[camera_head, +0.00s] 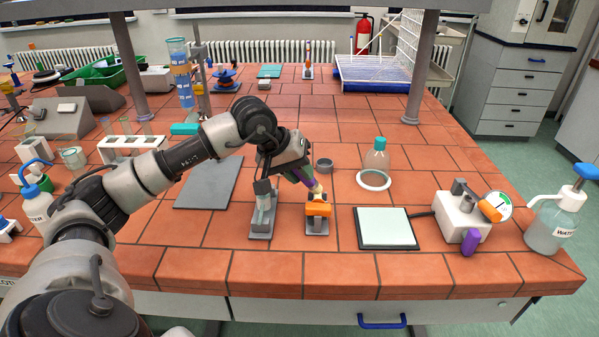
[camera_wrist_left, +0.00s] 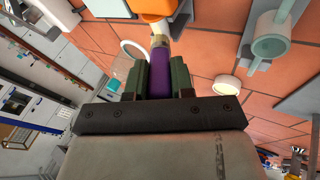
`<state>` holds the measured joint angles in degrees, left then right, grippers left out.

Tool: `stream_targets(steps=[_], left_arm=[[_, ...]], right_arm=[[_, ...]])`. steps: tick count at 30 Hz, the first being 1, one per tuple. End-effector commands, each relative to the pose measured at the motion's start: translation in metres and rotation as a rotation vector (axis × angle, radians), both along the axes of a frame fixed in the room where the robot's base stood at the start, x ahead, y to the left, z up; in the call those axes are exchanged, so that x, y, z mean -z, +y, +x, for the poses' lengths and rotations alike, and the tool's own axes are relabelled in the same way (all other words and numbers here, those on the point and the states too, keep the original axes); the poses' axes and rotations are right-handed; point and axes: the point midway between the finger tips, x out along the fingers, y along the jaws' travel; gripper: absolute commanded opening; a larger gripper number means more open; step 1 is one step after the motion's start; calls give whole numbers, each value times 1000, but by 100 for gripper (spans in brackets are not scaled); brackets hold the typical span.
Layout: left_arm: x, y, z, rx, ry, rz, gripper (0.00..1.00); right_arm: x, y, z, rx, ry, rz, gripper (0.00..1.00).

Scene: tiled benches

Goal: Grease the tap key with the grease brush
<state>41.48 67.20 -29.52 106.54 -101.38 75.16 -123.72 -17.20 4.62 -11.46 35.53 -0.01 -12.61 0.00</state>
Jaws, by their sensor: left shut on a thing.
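My left gripper (camera_head: 293,174) is shut on the purple handle of the grease brush (camera_head: 305,181), which also shows in the left wrist view (camera_wrist_left: 160,70). The brush slants down to the right, its pale tip by the upper edge of an orange piece (camera_head: 318,209) on a small grey stand; this looks like the tap key. In the wrist view the tip meets the orange piece (camera_wrist_left: 150,7), which is cut off by the frame; I cannot tell whether they touch. My right gripper is not in view.
A grey stand with a pale body (camera_head: 263,212) is just left of the orange piece. A small grey pot (camera_head: 323,165) and a teal-capped flask in a white ring (camera_head: 374,179) stand behind. A white-topped pad (camera_head: 387,228) lies right. Tiles in front are clear.

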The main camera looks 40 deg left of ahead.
Motion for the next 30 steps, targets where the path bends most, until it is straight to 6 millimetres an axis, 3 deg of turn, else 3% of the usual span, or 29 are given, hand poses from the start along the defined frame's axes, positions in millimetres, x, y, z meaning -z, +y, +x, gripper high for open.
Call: stream_targets(steps=[21,30], left_arm=[[-60,3,3,1,-2,0,0],[-60,3,3,0,0,0,0]], right_arm=[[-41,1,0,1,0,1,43],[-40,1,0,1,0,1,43]])
